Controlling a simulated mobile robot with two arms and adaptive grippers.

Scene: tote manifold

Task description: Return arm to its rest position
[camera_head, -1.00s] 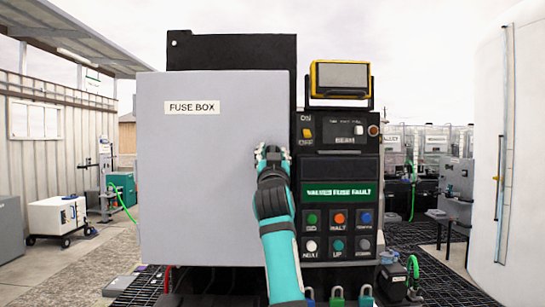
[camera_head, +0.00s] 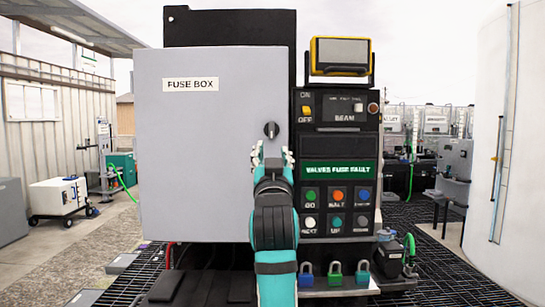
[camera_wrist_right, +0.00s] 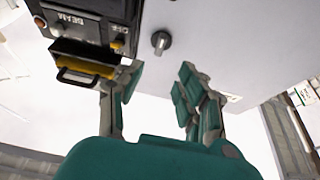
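My right gripper (camera_head: 272,158) is in front of the lower right part of the grey fuse box door, just below its dark knob (camera_head: 271,130). In the right wrist view the gripper (camera_wrist_right: 150,95) has its fingers spread apart with nothing between them. The knob (camera_wrist_right: 161,41) stands free ahead of the fingertips, apart from them. The fuse box door (camera_head: 205,200) looks closed. My teal and black right arm comes up from the bottom middle of the head view. My left gripper is not in view.
A control panel (camera_head: 337,150) with coloured buttons stands right of the door, with a yellow-framed lamp (camera_head: 340,50) on top. Several coloured padlocks (camera_head: 335,273) sit below it. A white cart (camera_head: 60,197) stands at left and a large white tank (camera_head: 510,150) at right.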

